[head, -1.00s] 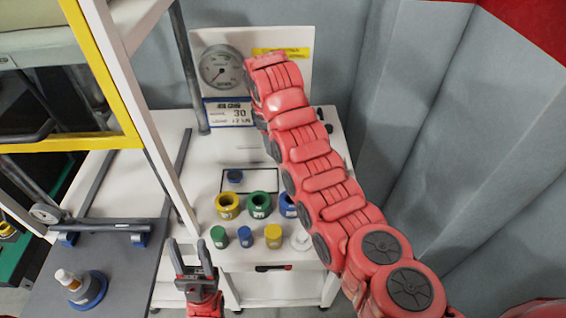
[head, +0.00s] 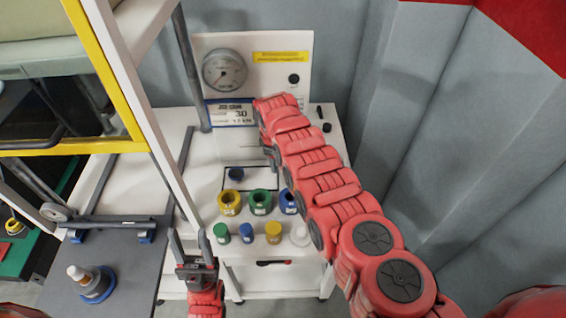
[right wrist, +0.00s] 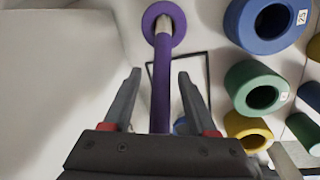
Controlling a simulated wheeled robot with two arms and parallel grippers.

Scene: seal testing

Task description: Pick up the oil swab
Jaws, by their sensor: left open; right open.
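A long purple-handled stick (right wrist: 161,95), which looks like the oil swab, shows in the right wrist view. Its pale far end meets a purple ring-shaped holder (right wrist: 151,20). My right gripper (right wrist: 160,74) is open, with the stick showing between its two fingers; I cannot tell whether they touch it. In the head view the red right arm hides the swab. My left gripper (head: 188,235) is open and empty in front of the white bench, pointing up in the picture.
Yellow (head: 230,203), green (head: 261,202) and blue (head: 288,201) rings stand on the white bench, with smaller cylinders before them. A gauge panel (head: 270,65) stands behind. A bottle in a blue-based holder (head: 96,284) is at left. A white post (head: 140,110) rises beside the bench.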

